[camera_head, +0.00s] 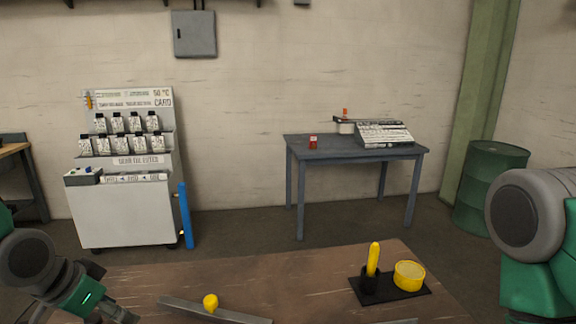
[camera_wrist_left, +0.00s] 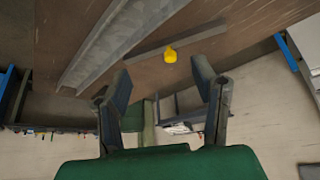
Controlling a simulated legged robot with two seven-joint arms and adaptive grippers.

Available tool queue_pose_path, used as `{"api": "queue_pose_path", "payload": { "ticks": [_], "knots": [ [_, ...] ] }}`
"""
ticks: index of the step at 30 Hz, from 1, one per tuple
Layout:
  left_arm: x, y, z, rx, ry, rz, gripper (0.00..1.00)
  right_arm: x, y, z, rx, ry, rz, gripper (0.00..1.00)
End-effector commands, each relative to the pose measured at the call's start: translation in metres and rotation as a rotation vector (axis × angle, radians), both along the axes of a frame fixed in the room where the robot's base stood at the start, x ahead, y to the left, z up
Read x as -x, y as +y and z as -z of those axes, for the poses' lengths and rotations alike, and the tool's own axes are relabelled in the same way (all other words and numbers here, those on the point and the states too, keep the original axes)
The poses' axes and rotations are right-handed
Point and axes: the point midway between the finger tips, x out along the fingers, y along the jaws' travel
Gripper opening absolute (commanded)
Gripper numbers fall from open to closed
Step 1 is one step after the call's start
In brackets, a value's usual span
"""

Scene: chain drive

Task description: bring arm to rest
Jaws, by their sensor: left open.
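My left gripper (camera_head: 115,307) is low at the left, by the near left part of the brown table (camera_head: 300,272). In the left wrist view its two fingers (camera_wrist_left: 161,70) are spread apart with nothing between them. My right arm shows at the right edge of the head view, but its gripper is out of the picture. A small yellow piece (camera_head: 210,303) stands at a long grey metal bar (camera_head: 240,318) on the table, right of my left gripper. The yellow piece also shows in the left wrist view (camera_wrist_left: 170,55), beyond the open fingers.
A black plate (camera_head: 414,293) at the table's right holds an upright yellow peg (camera_head: 373,258) and a round yellow container (camera_head: 409,275). The table between the bar and its far edge is clear. Behind stand a white bottle rack (camera_head: 125,218), a grey table (camera_head: 350,152) and a green drum (camera_head: 490,185).

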Motion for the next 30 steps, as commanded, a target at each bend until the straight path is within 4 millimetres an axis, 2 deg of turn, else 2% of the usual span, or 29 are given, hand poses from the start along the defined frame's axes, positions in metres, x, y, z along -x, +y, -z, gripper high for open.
{"api": "queue_pose_path", "payload": {
  "ticks": [8, 14, 18, 21, 24, 30],
  "knots": [
    [0.031, -0.008, 0.059, 0.016, 0.101, -0.079, 0.53, 0.0, 0.0, 0.001, 0.001, -0.001, 0.001, 0.4],
    [0.074, -0.017, 0.118, 0.016, 0.207, -0.17, 0.53, 0.0, 0.0, 0.0, 0.0, 0.0, 0.001, 0.4],
    [0.122, -0.027, 0.168, -0.004, 0.304, -0.254, 0.53, 0.0, 0.0, 0.0, 0.0, 0.0, 0.0, 0.4],
    [0.157, -0.033, 0.194, -0.027, 0.36, -0.306, 0.53, 0.0, 0.0, 0.001, 0.0, 0.0, 0.0, 0.4],
    [0.19, -0.037, 0.213, -0.049, 0.404, -0.348, 0.53, 0.0, 0.0, 0.0, 0.0, 0.0, 0.0, 0.4],
    [0.249, -0.042, 0.239, -0.097, 0.476, -0.411, 0.53, 0.0, 0.0, 0.0, 0.0, 0.0, 0.001, 0.4]
  ]
}}
